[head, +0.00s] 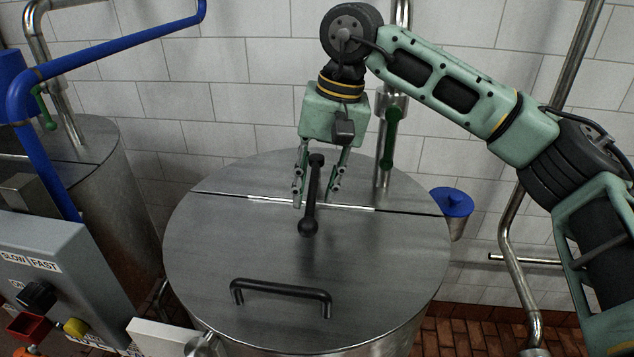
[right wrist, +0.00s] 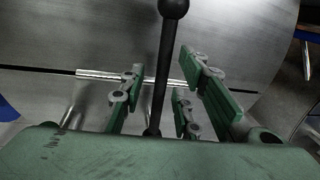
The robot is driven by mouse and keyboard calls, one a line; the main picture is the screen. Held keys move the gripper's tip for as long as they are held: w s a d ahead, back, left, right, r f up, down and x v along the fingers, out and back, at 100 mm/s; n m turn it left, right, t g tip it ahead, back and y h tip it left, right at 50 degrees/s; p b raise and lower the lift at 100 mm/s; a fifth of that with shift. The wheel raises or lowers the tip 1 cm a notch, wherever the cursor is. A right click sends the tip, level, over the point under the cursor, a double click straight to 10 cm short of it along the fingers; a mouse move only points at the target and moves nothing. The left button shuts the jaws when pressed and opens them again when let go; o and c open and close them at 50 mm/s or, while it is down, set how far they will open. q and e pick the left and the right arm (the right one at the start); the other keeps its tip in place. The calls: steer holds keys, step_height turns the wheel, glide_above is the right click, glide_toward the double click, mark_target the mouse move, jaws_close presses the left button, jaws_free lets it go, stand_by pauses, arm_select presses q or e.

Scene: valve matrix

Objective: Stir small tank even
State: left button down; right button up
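A round steel tank with a flat lid (head: 225,235) stands in the middle of the head view; the lid is closed. A black crank lever (head: 308,222) with a ball end stands over the lid's seam. It also shows in the right wrist view (right wrist: 163,65), running between my fingers. My right gripper (head: 317,186) points down over the lid with its fingers apart on both sides of the lever; it also shows in the right wrist view (right wrist: 160,90). Gaps show between lever and fingers, so it is open. The inside of the tank is hidden. My left gripper is out of view.
A black bar handle (head: 281,288) sits on the lid's front half. A grey control box (head: 70,275) labelled SLOW and FAST is at left, before another steel tank (head: 120,205). Steel pipes, a green valve handle (head: 390,138) and a blue-topped cup (head: 453,205) are at right.

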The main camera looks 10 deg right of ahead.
step_height(320, 180, up, 12)
steer(key=d, duration=0.2)
steer(key=shift+s+d, duration=0.2)
steer(key=shift+s, duration=0.1)
steer(key=shift+w+f, duration=0.1)
steer(key=shift+f, duration=0.05)
